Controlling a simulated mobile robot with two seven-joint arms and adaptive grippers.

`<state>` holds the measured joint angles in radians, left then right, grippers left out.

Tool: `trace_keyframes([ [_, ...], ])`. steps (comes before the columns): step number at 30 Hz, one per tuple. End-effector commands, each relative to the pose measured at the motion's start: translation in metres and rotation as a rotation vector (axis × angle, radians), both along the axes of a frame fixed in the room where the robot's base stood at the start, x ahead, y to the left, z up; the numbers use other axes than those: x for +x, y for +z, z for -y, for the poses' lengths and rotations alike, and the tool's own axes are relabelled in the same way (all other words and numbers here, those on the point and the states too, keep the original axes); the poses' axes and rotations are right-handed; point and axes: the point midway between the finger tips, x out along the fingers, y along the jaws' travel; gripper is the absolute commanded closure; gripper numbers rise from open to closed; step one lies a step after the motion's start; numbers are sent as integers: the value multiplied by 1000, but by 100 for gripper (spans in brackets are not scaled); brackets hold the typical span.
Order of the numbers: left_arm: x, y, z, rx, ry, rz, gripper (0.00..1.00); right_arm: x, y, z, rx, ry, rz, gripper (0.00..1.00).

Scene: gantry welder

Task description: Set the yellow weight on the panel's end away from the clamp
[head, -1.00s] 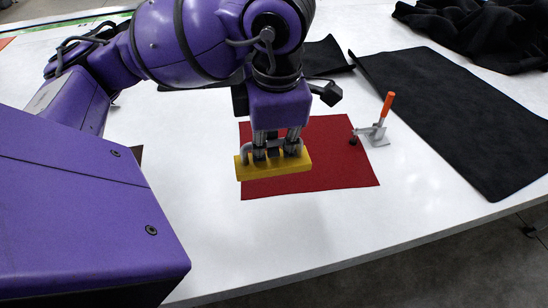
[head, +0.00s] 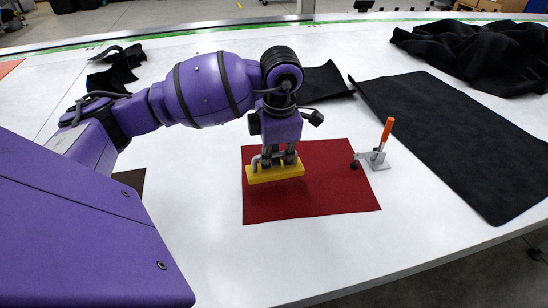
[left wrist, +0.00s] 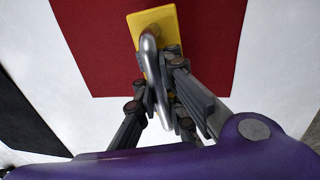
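The dark red panel (head: 310,195) lies flat on the white table. The toggle clamp (head: 376,160) with an orange handle stands at its right edge, its black tip by the panel. My left gripper (head: 274,160) is shut on the handle of the yellow weight (head: 275,173), which appears above the panel's left part, away from the clamp. In the left wrist view the yellow weight (left wrist: 150,28) overlaps the edge of the red panel (left wrist: 95,50), and the fingers close around its grey bent handle. The gap below the weight is hard to judge. My right gripper is out of view.
A large black sheet (head: 455,140) lies right of the clamp. Crumpled black cloth (head: 465,50) is at the back right, and a smaller black piece (head: 325,82) lies behind the panel. The white table (head: 300,255) is clear in front of the panel.

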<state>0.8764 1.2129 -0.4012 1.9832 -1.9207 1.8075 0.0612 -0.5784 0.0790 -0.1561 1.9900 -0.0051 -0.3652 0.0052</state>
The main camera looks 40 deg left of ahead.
Motion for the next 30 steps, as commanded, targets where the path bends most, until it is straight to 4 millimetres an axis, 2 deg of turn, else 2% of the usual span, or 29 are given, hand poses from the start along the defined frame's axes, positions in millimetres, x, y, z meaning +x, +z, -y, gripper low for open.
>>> trace_keyframes([
  [7, 9, -8, -5, 0, 2, 5, 100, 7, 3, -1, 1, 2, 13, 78],
  [15, 11, -40, -6, 0, -1, 6, 100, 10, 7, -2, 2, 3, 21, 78],
  [30, 10, -48, -6, 1, 0, 5, 100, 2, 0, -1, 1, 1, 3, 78],
])
